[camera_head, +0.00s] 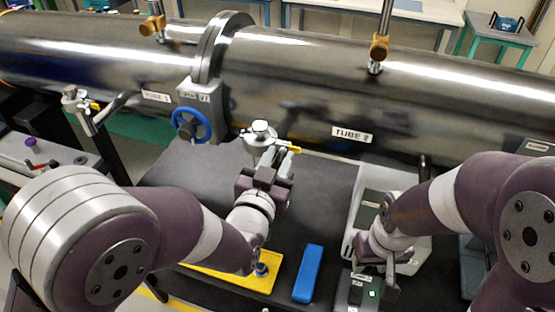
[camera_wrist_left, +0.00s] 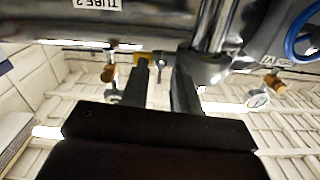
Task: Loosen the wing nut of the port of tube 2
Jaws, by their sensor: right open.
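The long steel tube 2 (camera_head: 440,100) carries a "TUBE 2" label (camera_head: 352,135); the label also shows inverted in the left wrist view (camera_wrist_left: 95,4). Its port (camera_head: 262,137) sticks out toward me with a round clamped flange, also in the left wrist view (camera_wrist_left: 207,68). My left gripper (camera_head: 267,168) is just below this port. Its two fingers (camera_wrist_left: 162,84) stand apart, with a small metal part, likely the wing nut (camera_wrist_left: 160,66), visible between or beyond their tips; I cannot tell contact. My right gripper (camera_head: 388,275) is open, low at the right.
Tube 1's similar port (camera_head: 76,100) is at the left, and a blue valve handwheel (camera_head: 190,124) is between the ports. A dark cart top (camera_head: 325,190) below holds a yellow tray (camera_head: 235,280), a blue block (camera_head: 308,273) and a grey instrument (camera_head: 362,215) near my right arm.

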